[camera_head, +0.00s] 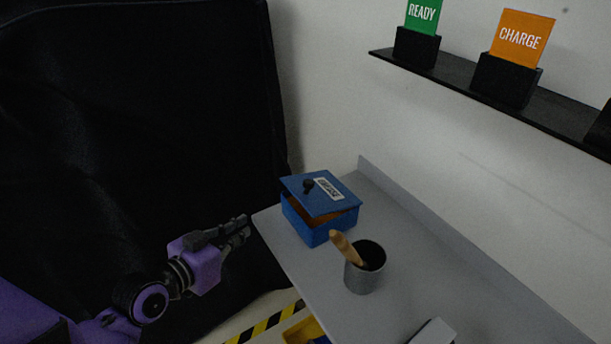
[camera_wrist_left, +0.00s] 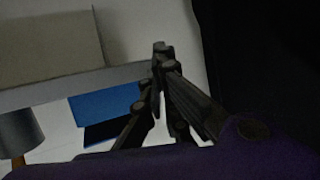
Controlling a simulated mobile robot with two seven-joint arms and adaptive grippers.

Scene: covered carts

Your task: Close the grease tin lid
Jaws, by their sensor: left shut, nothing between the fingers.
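The grease tin (camera_head: 311,221) is a blue box on the grey table. Its blue lid (camera_head: 322,193) has a black knob and a white label. The lid is slightly raised, and an orange inside shows in the gap at its near right side. My left gripper (camera_head: 247,222) is shut and empty, to the left of the tin and apart from it, beside the table's left edge. In the left wrist view the closed fingers (camera_wrist_left: 160,52) show, with the blue tin (camera_wrist_left: 105,107) beyond them to the left. My right gripper is not in view.
A grey cup (camera_head: 364,277) with a wooden-handled tool stands on the table (camera_head: 420,265) in front of the tin. A black shelf (camera_head: 450,72) with READY and CHARGE cards is on the wall. A black cover (camera_head: 140,110) hangs at left. A yellow bin (camera_head: 303,331) sits below.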

